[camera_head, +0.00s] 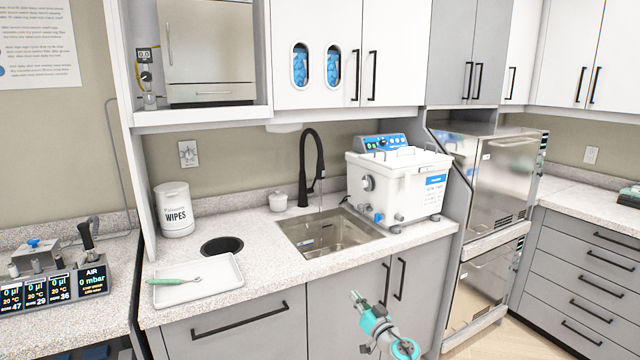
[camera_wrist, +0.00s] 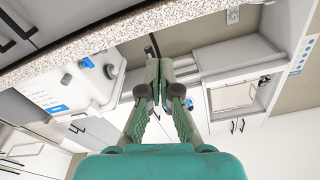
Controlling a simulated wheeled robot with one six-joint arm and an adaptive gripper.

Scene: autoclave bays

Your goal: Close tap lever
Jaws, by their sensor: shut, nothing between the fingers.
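The black gooseneck tap (camera_head: 303,170) stands behind the sink (camera_head: 330,236) on the counter. A thin pale line, perhaps water, hangs below its spout. My gripper (camera_head: 355,296) is in front of the counter's front edge, low and apart from the tap. In the wrist view, my gripper (camera_wrist: 165,66) is shut and empty.
A white bath unit (camera_head: 398,185) stands right of the sink. Wall cabinets (camera_head: 345,50) hang above.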

